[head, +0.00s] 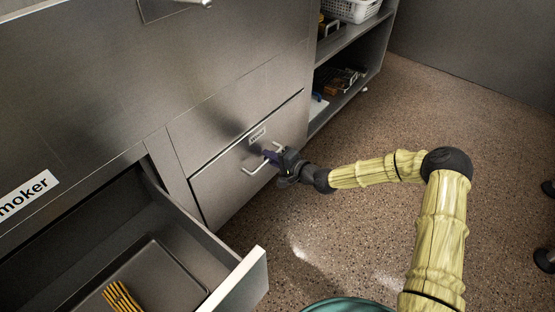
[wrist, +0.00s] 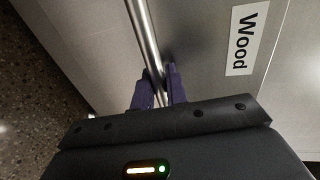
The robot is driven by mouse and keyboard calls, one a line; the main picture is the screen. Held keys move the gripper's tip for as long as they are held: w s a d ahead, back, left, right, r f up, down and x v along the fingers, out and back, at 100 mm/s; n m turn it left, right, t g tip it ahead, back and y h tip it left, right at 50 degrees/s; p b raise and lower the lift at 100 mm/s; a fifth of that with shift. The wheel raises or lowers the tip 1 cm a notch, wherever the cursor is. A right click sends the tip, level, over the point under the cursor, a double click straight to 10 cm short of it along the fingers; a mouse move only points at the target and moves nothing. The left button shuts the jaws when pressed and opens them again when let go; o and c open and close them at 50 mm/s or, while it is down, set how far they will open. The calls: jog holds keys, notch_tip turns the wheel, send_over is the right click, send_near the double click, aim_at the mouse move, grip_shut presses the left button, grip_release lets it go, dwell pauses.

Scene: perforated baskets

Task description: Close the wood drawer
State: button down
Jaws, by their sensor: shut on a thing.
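The wood drawer (head: 225,180) is a grey metal front low in the cabinet. A dark line runs along its top and left edges; I cannot tell how far it stands out. Its white label (head: 258,136) reads "Wood" in the wrist view (wrist: 246,38). Its bar handle (head: 250,170) crosses the wrist view as a shiny rod (wrist: 143,35). My gripper (head: 271,156) is at the right part of the handle. In the wrist view its purple fingers (wrist: 160,82) are shut on the handle, one on each side.
Another drawer (head: 255,275) stands wide open at lower left, holding a dark tray (head: 175,260) and a yellow striped thing (head: 121,297). Open shelves (head: 345,42) with a white basket (head: 350,9) stand beyond.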

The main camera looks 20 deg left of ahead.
jog(key=shift+w+a, duration=0.15)
jog(key=shift+a, duration=0.45)
jog(key=shift+r, duration=0.1)
jog(key=c, duration=1.5)
grip_release()
jog(key=shift+r, duration=0.1)
jog(key=p+v, duration=0.8)
jog(key=v, duration=0.9)
jog(key=shift+d+f, duration=0.3)
jog(key=shift+d, duration=0.05)
